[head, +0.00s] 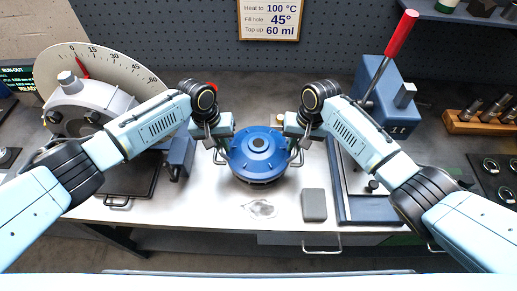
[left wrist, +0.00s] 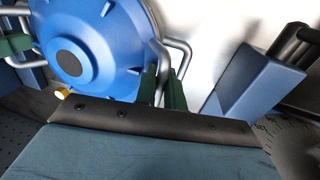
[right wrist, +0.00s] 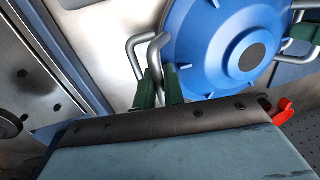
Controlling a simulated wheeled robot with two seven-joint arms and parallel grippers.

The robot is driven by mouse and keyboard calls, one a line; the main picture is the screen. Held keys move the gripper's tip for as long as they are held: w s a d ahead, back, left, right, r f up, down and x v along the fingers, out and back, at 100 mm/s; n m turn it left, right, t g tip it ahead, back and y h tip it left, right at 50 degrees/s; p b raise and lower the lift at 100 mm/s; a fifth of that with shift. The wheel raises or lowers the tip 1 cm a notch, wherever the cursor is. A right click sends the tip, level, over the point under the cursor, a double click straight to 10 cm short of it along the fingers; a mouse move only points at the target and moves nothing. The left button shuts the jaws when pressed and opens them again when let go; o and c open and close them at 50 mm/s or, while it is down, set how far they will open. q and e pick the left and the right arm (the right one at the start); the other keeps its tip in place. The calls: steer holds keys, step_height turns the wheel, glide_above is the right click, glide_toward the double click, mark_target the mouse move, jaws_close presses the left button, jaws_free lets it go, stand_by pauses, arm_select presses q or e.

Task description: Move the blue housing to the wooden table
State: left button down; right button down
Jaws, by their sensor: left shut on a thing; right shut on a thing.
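The blue housing (head: 258,154) is a round blue body with a dark centre disc and bent metal handles at its sides. It is over the middle of the light bench; I cannot tell whether it touches the surface. My left gripper (head: 222,140) is shut on its left handle, with green fingers around the bar in the left wrist view (left wrist: 165,88). My right gripper (head: 296,140) is shut on its right handle; the green fingers also show in the right wrist view (right wrist: 162,85). I cannot make out a wooden table in these frames.
A grey dial device (head: 90,110) stands at the left and a blue lever press (head: 385,95) with a red handle at the right. A grey block (head: 314,205) and a clear crumpled item (head: 260,208) lie in front of the housing. A wooden rack (head: 480,122) stands far right.

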arm_select(q)
steer(key=shift+w+r, duration=0.1)
steer(key=shift+r, duration=0.15)
arm_select(e)
steer(key=shift+r, duration=0.25)
